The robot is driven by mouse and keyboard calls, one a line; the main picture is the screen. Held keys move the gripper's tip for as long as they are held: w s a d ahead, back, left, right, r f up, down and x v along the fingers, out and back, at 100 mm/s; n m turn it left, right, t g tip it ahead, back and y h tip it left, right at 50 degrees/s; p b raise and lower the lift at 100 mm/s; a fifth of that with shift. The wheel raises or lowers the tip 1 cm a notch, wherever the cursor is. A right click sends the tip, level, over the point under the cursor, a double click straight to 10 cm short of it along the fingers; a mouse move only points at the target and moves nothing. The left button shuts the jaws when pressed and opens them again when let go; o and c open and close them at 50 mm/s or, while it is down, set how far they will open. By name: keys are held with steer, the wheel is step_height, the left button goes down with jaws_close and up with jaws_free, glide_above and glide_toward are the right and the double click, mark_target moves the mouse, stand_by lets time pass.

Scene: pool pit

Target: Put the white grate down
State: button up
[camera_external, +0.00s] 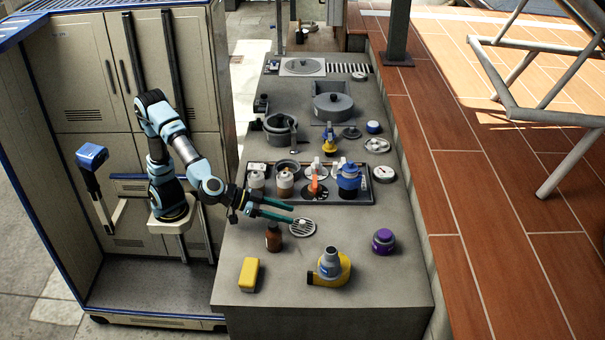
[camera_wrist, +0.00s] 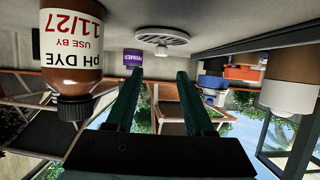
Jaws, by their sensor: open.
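The white grate (camera_external: 302,227) is a small round slatted disc with a pale knob at its centre. It lies flat on the grey counter (camera_external: 290,297), and it also shows in the wrist view (camera_wrist: 163,38), which is upside down. My gripper (camera_external: 292,214) is open, with its two green fingers apart and nothing between them. The fingertips are close to the grate, on its far left side in the external view. In the wrist view the fingers (camera_wrist: 160,72) point toward the grate, with a visible gap from it.
A brown dye bottle (camera_external: 273,236) stands close beside my fingers. A dark tray (camera_external: 330,200) of bottles lies behind them. A yellow block (camera_external: 249,275), a yellow-and-grey pump (camera_external: 330,265) and a purple container (camera_external: 383,241) stand around the grate. The front counter edge is bare.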

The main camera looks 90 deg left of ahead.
steer(key=v, duration=0.8)
steer(key=shift+w, duration=0.1)
